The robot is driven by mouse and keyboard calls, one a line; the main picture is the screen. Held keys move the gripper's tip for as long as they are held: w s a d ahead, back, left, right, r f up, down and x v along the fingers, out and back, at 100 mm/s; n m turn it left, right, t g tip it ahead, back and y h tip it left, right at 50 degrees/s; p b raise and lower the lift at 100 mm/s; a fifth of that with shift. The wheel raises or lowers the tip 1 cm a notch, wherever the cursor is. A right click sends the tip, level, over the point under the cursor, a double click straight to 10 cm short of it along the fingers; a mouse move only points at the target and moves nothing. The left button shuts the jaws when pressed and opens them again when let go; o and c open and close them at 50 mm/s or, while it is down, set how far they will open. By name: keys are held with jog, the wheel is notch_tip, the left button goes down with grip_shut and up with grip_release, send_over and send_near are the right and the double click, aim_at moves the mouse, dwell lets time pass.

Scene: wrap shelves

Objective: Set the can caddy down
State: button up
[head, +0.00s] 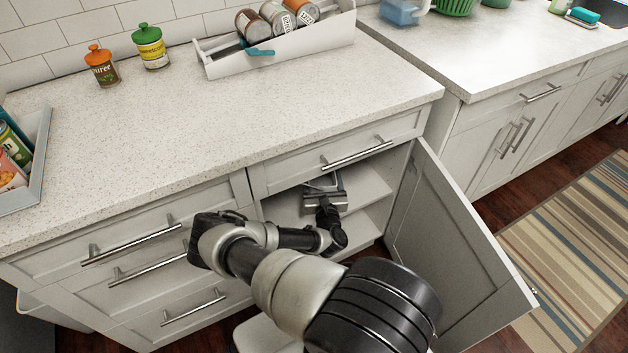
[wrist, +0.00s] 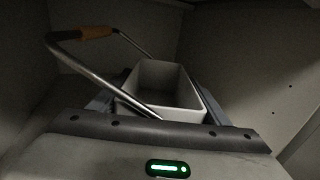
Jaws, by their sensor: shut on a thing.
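The can caddy (wrist: 168,84) is a pale, open-topped box with a bent metal handle and an orange-brown grip (wrist: 96,32). In the wrist view it sits directly in front of my gripper (wrist: 152,106), between the two dark fingers, which are shut on it. Its inside looks empty as far as it shows. In the head view my gripper (head: 324,190) reaches into the open cabinet under the counter, at the upper shelf. The caddy is mostly hidden there. I cannot tell whether its base touches the shelf.
The cabinet door (head: 450,240) stands open at the right, and the drawer front (head: 340,150) is just above my gripper. The upper shelf (head: 365,187) has bare room at the right. A white rack (head: 290,48) with cans and two lidded tins stand on the counter.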

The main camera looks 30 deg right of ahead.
aim_at(321, 185)
notch_tip(321, 185, down, 7)
jog(key=shift+r+b, duration=0.15)
jog(key=shift+b, duration=1)
jog(key=shift+f, duration=0.2)
jog(key=o, duration=1.5)
jog(key=shift+c, duration=0.2)
jog(key=shift+r, duration=0.3)
jog(key=p+v, duration=0.1)
jog(key=v, duration=1.1)
jog(key=shift+p, duration=0.3)
jog(key=shift+f, duration=0.1)
